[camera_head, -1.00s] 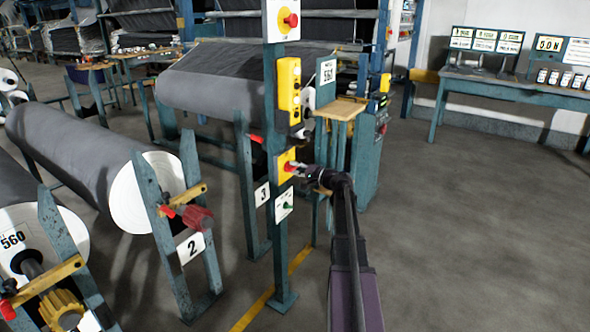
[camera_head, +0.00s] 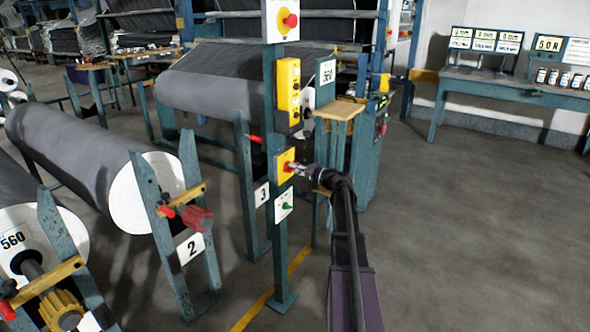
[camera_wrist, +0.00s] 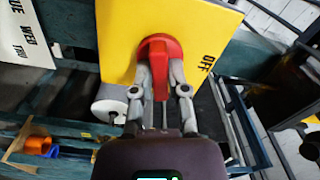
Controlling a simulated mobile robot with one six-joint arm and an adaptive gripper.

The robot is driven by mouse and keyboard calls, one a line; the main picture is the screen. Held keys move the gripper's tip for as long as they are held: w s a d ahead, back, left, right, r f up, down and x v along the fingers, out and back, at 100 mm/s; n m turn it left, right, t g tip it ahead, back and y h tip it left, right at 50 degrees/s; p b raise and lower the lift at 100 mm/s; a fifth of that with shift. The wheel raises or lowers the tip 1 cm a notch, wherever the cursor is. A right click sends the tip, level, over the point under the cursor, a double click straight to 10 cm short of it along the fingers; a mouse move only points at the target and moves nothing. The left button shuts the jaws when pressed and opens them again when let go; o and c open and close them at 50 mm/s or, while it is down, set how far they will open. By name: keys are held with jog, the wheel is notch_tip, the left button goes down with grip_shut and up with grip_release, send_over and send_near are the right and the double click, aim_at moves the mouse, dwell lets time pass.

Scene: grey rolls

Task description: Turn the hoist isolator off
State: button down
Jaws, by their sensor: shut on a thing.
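A red rotary handle (camera_wrist: 160,52) sits on a yellow switch plate (camera_wrist: 118,35), with "OFF" printed by its right edge in the wrist view. In the head view the yellow switch plate (camera_head: 281,173) is fixed partway up a teal post. My gripper (camera_wrist: 159,80) is shut on the red handle, one finger on each side of it. In the wrist view the handle points down between the fingers. My gripper (camera_head: 297,169) also shows in the head view, reaching the switch from the right and hiding part of it. The other position marks cannot be read.
On the same post are a yellow push-button box (camera_head: 288,88), a red knob on a panel (camera_head: 290,20) above and a white plate with a green knob (camera_head: 284,205) below. Grey rolls (camera_head: 75,150) lie to the left. Open floor (camera_head: 470,230) is at right.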

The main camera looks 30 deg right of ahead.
jog(key=n, duration=0.7)
jog(key=shift+a+r, duration=0.1)
jog(key=shift+r, duration=0.05)
jog(key=n, duration=0.4)
jog(key=shift+a+n, duration=0.1)
jog(key=shift+n, duration=1.7)
jog(key=c, duration=0.6)
grip_release()
jog(key=shift+c, duration=0.2)
jog(key=shift+s, duration=0.15)
jog(key=v, duration=1.1)
jog(key=shift+s+d, duration=0.25)
jog(key=shift+s, duration=0.05)
